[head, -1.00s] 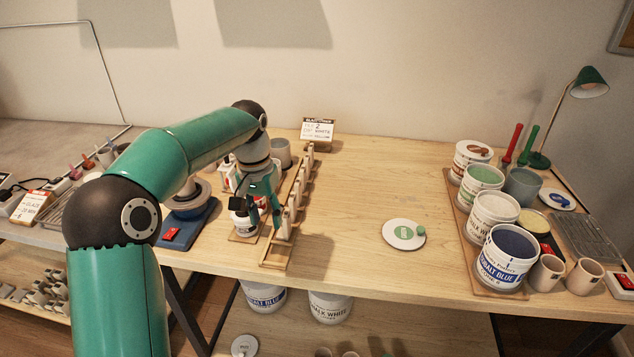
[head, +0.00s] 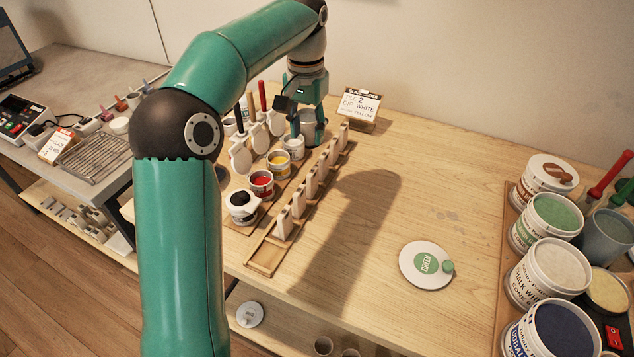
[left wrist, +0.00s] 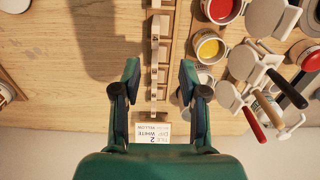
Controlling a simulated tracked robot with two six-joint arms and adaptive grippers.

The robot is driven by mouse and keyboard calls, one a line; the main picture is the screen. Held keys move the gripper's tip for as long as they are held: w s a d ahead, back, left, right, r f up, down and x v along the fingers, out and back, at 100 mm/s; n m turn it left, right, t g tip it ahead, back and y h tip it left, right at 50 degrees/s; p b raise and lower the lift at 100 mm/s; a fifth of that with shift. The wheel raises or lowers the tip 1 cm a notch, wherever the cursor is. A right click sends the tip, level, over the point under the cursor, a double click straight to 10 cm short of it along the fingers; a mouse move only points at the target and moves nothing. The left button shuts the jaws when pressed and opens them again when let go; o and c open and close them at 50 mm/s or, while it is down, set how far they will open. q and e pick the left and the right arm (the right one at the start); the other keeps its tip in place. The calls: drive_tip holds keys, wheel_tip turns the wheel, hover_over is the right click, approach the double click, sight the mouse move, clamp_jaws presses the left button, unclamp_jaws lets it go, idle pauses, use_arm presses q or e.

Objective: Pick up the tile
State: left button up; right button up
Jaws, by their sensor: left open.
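Several pale, thin tiles (head: 311,184) stand upright in a row in a long wooden rack (head: 265,262). The row runs away from me towards the back of the table. My left gripper (head: 308,122) is open and points down near the far end of the rack. In the left wrist view its spread fingers (left wrist: 158,78) lie on either side of the rack, with upright tiles (left wrist: 155,76) seen edge-on between them. I cannot tell how far below the fingertips the tiles are. My right gripper is not in view.
Glaze cups, including red (head: 262,183) and yellow (head: 278,161), and paddle-like tools (head: 240,158) crowd left of the rack. A card (head: 361,104) reading "tile 2 dip white" stands behind. Bare table lies between.

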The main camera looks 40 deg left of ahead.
sight(313, 171)
use_arm(q)
drive_tip(key=f, duration=0.8)
drive_tip(key=shift+w+d+f+b, duration=0.2)
drive_tip(key=shift+d+f+b, duration=0.05)
drive_tip(key=shift+f+b, duration=0.1)
drive_tip(key=shift+w+f+p, duration=0.2)
drive_tip(key=shift+f+p, duration=0.15)
drive_tip(key=shift+f, duration=2.35)
clamp_jaws()
